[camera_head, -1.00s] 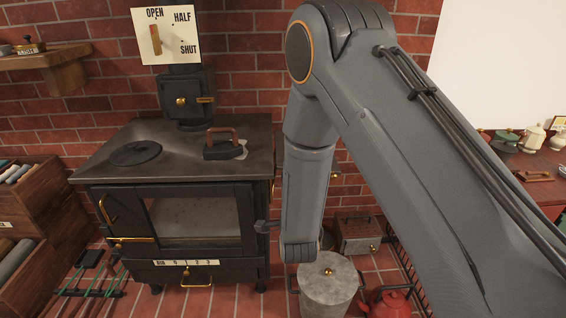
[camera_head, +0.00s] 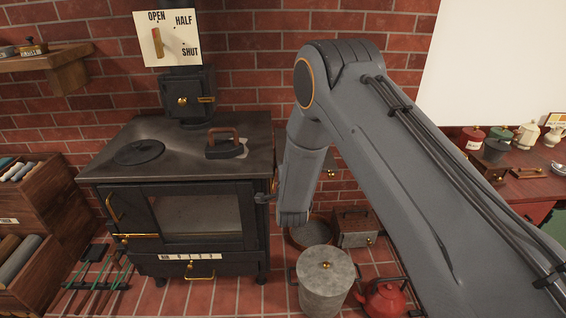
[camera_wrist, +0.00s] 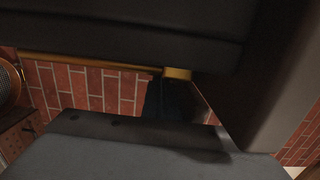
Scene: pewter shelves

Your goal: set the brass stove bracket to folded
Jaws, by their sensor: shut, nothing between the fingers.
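The black stove (camera_head: 190,215) stands against the brick wall in the head view. A small brass piece (camera_head: 272,185) shows at its right front edge, just left of my arm, and may be the stove bracket. It is too small to tell whether it is folded. In the wrist view a brass fitting (camera_wrist: 177,73) at the end of a thin brass rail (camera_wrist: 90,62) shows under a dark slab. My arm hides much of the stove's right side.
A flat iron (camera_head: 226,146) sits on the stove top. A lidded grey bin (camera_head: 325,282), a red kettle (camera_head: 383,298) and a metal box (camera_head: 355,230) stand on the floor at the right. Wooden bins (camera_head: 40,215) stand at the left.

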